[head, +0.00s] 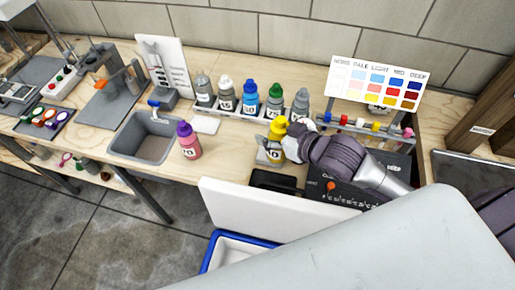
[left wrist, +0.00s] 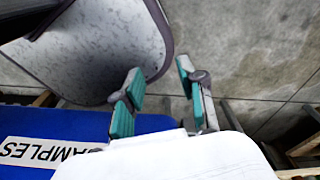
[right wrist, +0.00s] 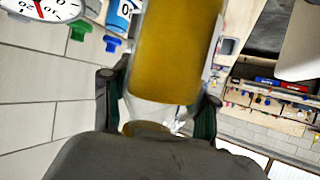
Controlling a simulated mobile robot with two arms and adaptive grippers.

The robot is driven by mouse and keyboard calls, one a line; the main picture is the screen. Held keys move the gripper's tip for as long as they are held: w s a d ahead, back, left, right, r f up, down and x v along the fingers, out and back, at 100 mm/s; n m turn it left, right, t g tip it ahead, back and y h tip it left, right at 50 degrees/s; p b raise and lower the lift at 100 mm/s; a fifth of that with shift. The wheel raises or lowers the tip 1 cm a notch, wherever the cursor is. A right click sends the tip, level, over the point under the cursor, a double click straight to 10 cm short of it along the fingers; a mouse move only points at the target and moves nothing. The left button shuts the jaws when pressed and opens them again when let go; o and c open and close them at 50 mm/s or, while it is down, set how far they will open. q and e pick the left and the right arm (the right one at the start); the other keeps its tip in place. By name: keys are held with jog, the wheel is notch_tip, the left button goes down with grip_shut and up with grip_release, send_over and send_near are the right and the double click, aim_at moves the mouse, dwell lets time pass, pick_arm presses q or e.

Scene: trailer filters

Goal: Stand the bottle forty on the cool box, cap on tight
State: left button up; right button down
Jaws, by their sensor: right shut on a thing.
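A bottle with yellow contents and a yellow cap (head: 277,127) is in my right gripper (head: 272,148) above the workbench. Its label is partly covered, so I cannot read its full number or tell how tight the cap is. In the right wrist view the amber bottle (right wrist: 173,55) stands between the fingers of my right gripper (right wrist: 160,110). The cool box (head: 208,255) is on the floor side of the bench, with its white lid (head: 265,213) raised. Its blue side with a SAMPLES label shows in the left wrist view (left wrist: 60,122). My left gripper (left wrist: 158,85) is open and empty.
A pink bottle with a purple cap (head: 190,142) stands beside the sink (head: 150,140). Several bottles stand in a white rack (head: 235,112) at the back. A black case (head: 275,183) and a colour chart (head: 378,82) are at the right. Bare bench shows left of the case.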

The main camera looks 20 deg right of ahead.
jog(key=w+a+f, duration=0.2)
jog(key=w+f, duration=0.1)
jog(key=w+a+f+p, duration=0.1)
jog(key=w+a+f, duration=0.1)
jog(key=w+f, duration=0.1)
jog(key=w+a+f+p, duration=0.1)
jog(key=w+a+f, duration=0.1)
jog(key=w+f, duration=0.2)
jog(key=shift+a+f, duration=0.15)
jog(key=shift+a, duration=0.2)
pick_arm(q)
jog(key=a+r, duration=0.2)
jog(key=a, duration=0.1)
jog(key=shift+w+a, duration=0.15)
jog(key=shift+a, duration=0.1)
pick_arm(e)
jog(key=shift+f, duration=0.3)
jog(key=shift+f, duration=0.1)
jog(key=shift+c, duration=1.5)
grip_release()
